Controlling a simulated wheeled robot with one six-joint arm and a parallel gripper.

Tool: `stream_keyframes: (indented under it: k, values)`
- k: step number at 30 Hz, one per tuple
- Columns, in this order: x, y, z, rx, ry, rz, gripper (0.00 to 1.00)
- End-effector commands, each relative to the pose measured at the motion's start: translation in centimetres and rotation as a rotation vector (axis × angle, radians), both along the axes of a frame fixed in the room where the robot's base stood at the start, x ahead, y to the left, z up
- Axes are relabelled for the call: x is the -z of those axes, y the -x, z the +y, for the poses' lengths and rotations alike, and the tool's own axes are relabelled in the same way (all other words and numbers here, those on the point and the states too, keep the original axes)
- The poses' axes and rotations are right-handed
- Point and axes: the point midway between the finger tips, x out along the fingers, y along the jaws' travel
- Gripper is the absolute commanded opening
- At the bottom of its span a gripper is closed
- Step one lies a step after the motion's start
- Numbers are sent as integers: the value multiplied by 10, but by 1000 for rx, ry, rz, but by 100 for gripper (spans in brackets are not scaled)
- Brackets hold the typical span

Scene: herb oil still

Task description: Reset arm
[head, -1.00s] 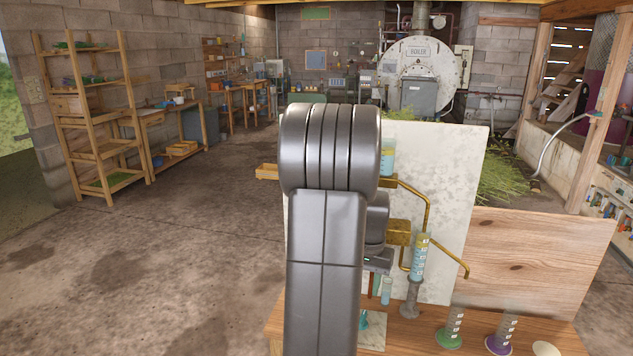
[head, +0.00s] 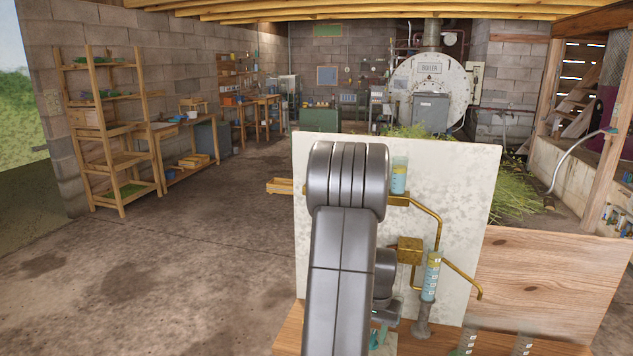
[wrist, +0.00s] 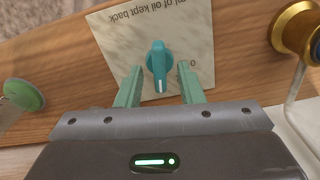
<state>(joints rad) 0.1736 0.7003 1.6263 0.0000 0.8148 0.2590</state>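My gripper (wrist: 161,76) is open in the wrist view, with its two teal fingers apart and nothing shut between them. A teal dial knob (wrist: 157,62) with a white pointer mark lies just beyond and between the fingertips; I cannot tell whether they touch it. The knob sits on a pale card (wrist: 110,28) reading "ml of oil kept back", with a "0" at its right. In the head view my arm covers most of this area, and only a little teal shows low beside it.
A pale panel (head: 465,190) carries brass pipes and a graduated glass tube (head: 431,276). A wooden board (head: 555,285) stands to its right. The wrist view shows a brass spool-like part (wrist: 291,28) at right and a green round object (wrist: 24,95) at left. The floor (head: 190,270) at left is clear.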

Motion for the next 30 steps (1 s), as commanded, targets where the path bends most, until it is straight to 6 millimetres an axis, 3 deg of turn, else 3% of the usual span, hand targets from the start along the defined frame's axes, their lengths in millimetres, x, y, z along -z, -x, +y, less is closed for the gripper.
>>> stream_keyframes:
  k: [5, 8, 27, 30]
  values:
    - [-2, 0, 0, 21, 0, 0, 34]
    - [-15, -1, 0, 22, 1, -4, 34]
    - [-141, -1, 0, 22, 2, -6, 34]
    - [-117, 1, 0, 22, -1, 6, 34]
